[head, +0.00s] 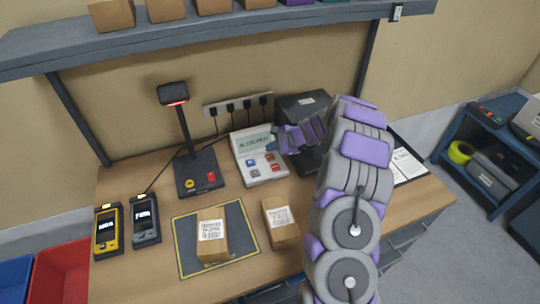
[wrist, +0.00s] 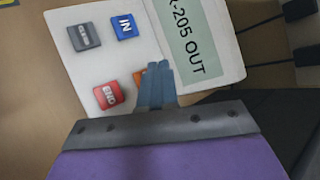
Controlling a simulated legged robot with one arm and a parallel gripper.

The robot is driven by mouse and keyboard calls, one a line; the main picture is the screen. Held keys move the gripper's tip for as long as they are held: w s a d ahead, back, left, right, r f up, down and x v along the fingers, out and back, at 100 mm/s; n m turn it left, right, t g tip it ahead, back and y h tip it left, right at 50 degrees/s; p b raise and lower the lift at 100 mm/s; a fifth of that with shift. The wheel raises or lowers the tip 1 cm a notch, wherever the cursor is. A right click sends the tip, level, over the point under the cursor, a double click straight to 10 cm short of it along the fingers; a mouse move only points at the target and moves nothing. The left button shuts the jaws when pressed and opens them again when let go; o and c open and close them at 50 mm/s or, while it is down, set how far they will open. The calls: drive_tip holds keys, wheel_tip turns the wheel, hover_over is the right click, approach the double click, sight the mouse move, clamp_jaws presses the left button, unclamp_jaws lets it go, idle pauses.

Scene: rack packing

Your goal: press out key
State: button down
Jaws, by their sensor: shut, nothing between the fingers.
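The white key terminal (head: 250,139) stands at the back of the bench, left of my arm. In the wrist view the terminal (wrist: 72,22) shows a grey key (wrist: 83,37), a blue IN key (wrist: 124,26) and a red END key (wrist: 108,94). An orange key (wrist: 139,77) is mostly hidden behind my fingers, so its label cannot be read. The pale green display (wrist: 190,40) ends in "-205 OUT". My gripper (wrist: 158,70) is shut and empty, its tips over or beside the orange key. Contact cannot be told. In the head view my gripper (head: 282,143) is at the terminal's right side.
A scanner stand (head: 199,172) is left of the terminal, a dark printer (head: 300,106) behind right. A carton (head: 212,246) lies on the dark mat (head: 188,262), another carton (head: 281,224) to its right. Two handhelds, yellow (head: 107,232) and grey (head: 144,220), are at left. A shelf (head: 200,42) hangs above.

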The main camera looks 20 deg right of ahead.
sight(272, 158)
drive_tip(key=shift+r+p, duration=1.2)
drive_tip(key=shift+r, duration=0.7)
drive_tip(key=shift+f, duration=0.1)
